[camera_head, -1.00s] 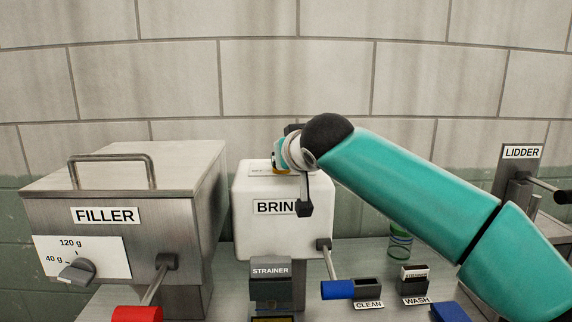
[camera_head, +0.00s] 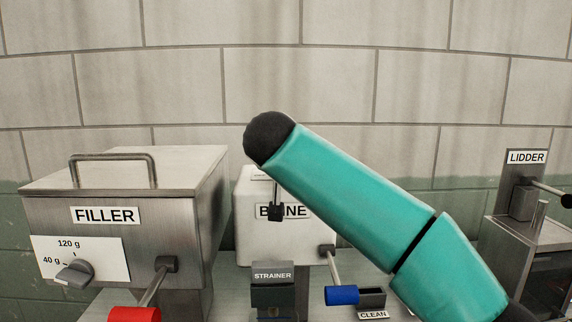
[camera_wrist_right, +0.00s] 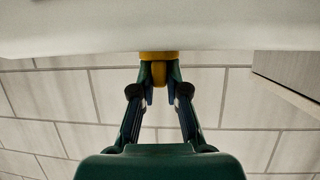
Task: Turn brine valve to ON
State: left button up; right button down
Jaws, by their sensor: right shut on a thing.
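The white brine tank (camera_head: 246,236) stands in the middle of the head view, its BRINE label (camera_head: 300,212) partly covered. In the right wrist view its pale surface (camera_wrist_right: 160,28) fills the top. A yellow-orange valve part (camera_wrist_right: 159,57) sits at that surface's edge. My right gripper (camera_wrist_right: 160,72) is shut on this part, its fingertips touching it from both sides. In the head view my teal right arm hides the gripper and the valve. Valve markings are not readable. My left gripper is not in view.
The steel filler (camera_head: 120,240) stands left, with a dial (camera_head: 76,272) and a red-handled lever (camera_head: 134,314). A strainer unit (camera_head: 272,285) and a blue-handled lever (camera_head: 342,295) are in front of the tank. The lidder (camera_head: 525,195) is at right. A block wall is behind.

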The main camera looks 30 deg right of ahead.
jog(key=shift+f, duration=0.15)
jog(key=c, duration=1.2)
grip_release()
jog(key=shift+d, duration=0.1)
jog(key=shift+s, duration=0.2)
jog(key=v, duration=1.1)
jog(key=shift+s+a+r, duration=0.15)
jog(key=shift+a+r, duration=0.05)
jog(key=shift+a, duration=0.1)
